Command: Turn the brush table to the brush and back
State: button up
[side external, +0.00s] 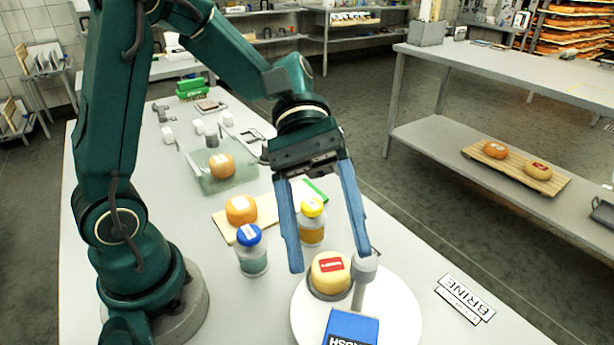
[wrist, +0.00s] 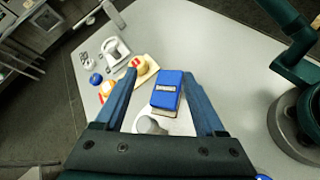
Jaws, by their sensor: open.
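The brush table is a round white disc (side external: 405,312) at the bottom of the side external view. A yellow cheese wheel with a red label (side external: 327,278) sits on it, with a grey upright peg (side external: 359,292) beside it. The blue brush block (side external: 350,328) stands at the near side and partly covers the disc. It also shows in the wrist view (wrist: 167,90), beyond the grey peg top (wrist: 150,125). My gripper (side external: 330,258) is open and empty, pointing down above the disc. Its right fingertip appears close to the peg; contact cannot be told.
A blue-capped jar (side external: 252,252) and a yellow-capped jar (side external: 312,222) stand just behind the disc. An orange cheese (side external: 241,209) lies on a board beyond them. Another cheese (side external: 221,166) sits in a clear tray. A BRINE sign (side external: 465,298) lies right of the disc.

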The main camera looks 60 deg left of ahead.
aim_at(371, 273)
jog(key=w+n+h, duration=0.1)
jog(key=w+f+n+h, duration=0.1)
jog(key=w, duration=0.1)
jog(key=w+f+n+h, duration=0.1)
jog(key=n+h, duration=0.1)
jog(key=shift+w+a+f, duration=0.1)
jog(key=shift+w+f, duration=0.1)
jog(key=shift+w, duration=0.2)
notch_tip(371, 273, down, 5)
jog(key=w+a+n+t+h, duration=0.1)
jog(key=w+n+h, duration=0.1)
jog(key=n, duration=0.2)
jog(key=shift+x, duration=2.55)
jog(key=shift+s, duration=0.2)
grip_shut()
jog(key=shift+a, duration=0.1)
